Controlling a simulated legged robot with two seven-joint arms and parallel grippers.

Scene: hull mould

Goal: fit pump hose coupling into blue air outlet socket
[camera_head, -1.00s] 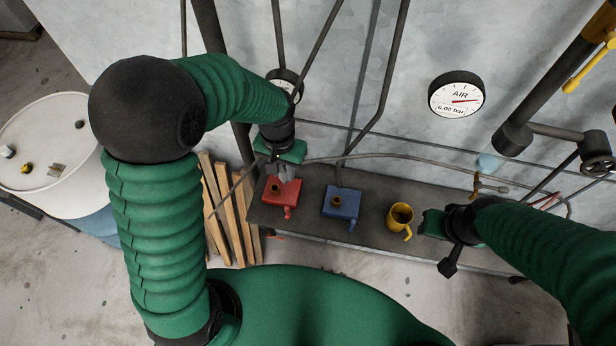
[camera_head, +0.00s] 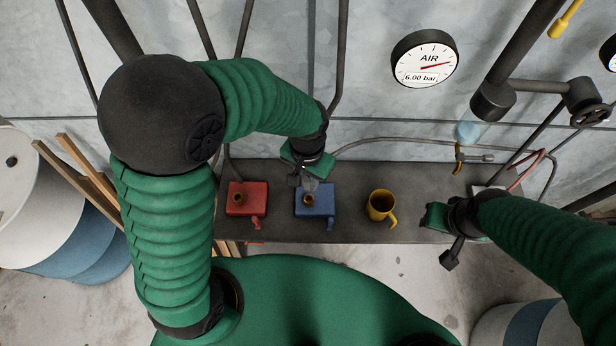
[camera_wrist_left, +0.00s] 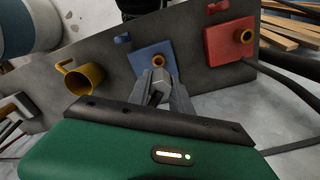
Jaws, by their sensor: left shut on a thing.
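The blue air outlet block (camera_head: 322,207) sits on the dark bench with a brass socket (camera_head: 308,199) on its top. It also shows in the left wrist view (camera_wrist_left: 143,57), just beyond my fingers. My left gripper (camera_head: 304,182) is over the blue block's back left part, close to the socket. In the wrist view its fingers (camera_wrist_left: 158,92) are shut on a small dark piece, the hose coupling (camera_wrist_left: 155,97), mostly hidden between them. The fingertips overlap the socket's lower edge in that view; contact cannot be told. My right gripper (camera_head: 437,216) is at the bench's right; its jaws are unclear.
A red block (camera_head: 247,203) with a brass socket stands left of the blue one. A yellow mug (camera_head: 381,206) stands to its right. A grey hose (camera_head: 400,140) runs along the wall. An air gauge (camera_head: 425,59) reads 6.00 bar.

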